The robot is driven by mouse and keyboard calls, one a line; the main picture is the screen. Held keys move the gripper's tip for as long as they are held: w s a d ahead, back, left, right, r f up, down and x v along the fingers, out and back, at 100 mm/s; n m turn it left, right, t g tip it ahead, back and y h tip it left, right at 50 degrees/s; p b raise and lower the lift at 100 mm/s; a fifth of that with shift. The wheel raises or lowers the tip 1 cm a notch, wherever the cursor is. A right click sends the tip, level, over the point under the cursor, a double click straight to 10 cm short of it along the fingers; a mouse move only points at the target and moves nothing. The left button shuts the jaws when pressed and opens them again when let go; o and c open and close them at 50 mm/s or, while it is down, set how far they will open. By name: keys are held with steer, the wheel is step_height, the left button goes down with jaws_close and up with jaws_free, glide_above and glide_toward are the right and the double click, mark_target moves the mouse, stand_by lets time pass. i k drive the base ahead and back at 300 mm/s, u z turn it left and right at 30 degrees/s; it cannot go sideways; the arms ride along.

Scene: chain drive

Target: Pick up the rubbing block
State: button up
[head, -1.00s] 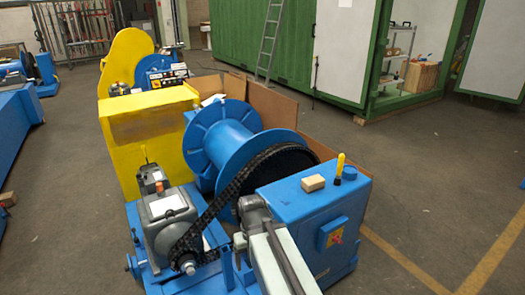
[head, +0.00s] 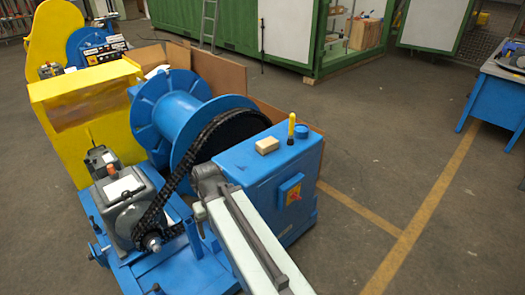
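The rubbing block, a small tan block (head: 267,145), lies on top of the blue cabinet (head: 238,160). Just right of it on the same top stand a yellow-handled tool (head: 291,124) and a low round blue cap (head: 301,131). My gripper (head: 207,182) is at the far end of my pale arm, in front of the cabinet's left side, left of the block and apart from it. Its fingers cannot be made out, and I see nothing held in it.
A black chain (head: 178,172) runs from the grey motor unit (head: 125,200) up to the big blue drum (head: 185,115), left of the cabinet. A red-and-yellow switch (head: 293,193) sits on the cabinet's side. Open floor lies to the right, with a blue table (head: 493,100) beyond.

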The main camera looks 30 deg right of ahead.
mark_target(264, 147)
steer(key=u, duration=3.45)
steer(key=k, duration=2.1)
steer(key=z, duration=1.3)
steer(key=i, duration=1)
